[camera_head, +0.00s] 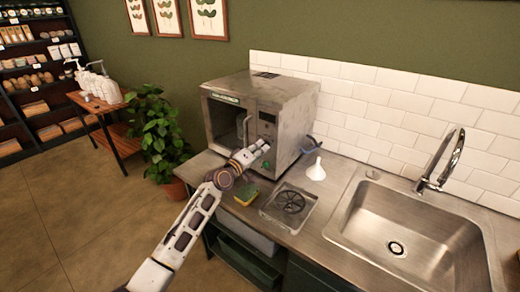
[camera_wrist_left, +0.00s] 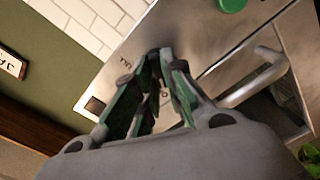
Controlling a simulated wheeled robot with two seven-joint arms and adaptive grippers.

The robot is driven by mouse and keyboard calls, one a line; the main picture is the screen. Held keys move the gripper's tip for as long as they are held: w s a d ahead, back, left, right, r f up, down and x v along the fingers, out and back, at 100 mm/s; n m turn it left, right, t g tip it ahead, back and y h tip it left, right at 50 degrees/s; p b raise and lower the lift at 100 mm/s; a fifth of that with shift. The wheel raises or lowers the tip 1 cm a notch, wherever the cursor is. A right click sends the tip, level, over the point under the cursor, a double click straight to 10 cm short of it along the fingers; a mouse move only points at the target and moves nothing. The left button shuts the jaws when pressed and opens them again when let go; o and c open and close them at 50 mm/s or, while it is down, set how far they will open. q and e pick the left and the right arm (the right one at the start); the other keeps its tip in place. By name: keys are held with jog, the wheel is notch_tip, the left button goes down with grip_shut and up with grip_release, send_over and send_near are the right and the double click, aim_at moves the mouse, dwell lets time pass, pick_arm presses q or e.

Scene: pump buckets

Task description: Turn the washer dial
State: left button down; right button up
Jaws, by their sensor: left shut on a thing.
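The washer (camera_head: 287,113) is a steel box with a glass door, standing on the counter against the tiled wall. My left gripper (camera_head: 266,144) reaches the control panel at the right of its door, above a round green button (camera_head: 265,165). In the left wrist view, the gripper's green-lined fingers (camera_wrist_left: 162,62) converge at the steel panel and are shut on the dial. The dial itself is mostly hidden by the fingers. The green button (camera_wrist_left: 232,4) also shows there, at the top edge. My right gripper is not in view.
A yellow-green sponge (camera_head: 247,194) and a drain grate (camera_head: 290,203) lie on the counter in front of the washer. A white funnel (camera_head: 316,170) stands right of the washer, before the sink (camera_head: 400,235) and tap (camera_head: 443,160). A potted plant (camera_head: 158,135) stands to the left. The washer's door handle (camera_wrist_left: 255,82) is close beside the fingers.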

pick_arm(q)
jog(key=shift+f, duration=0.1)
jog(key=c, duration=1.5)
grip_release()
jog(key=shift+s+a, duration=0.15)
jog(key=v, duration=1.1)
jog(key=shift+s+a, duration=0.15)
jog(key=shift+s, duration=0.1)
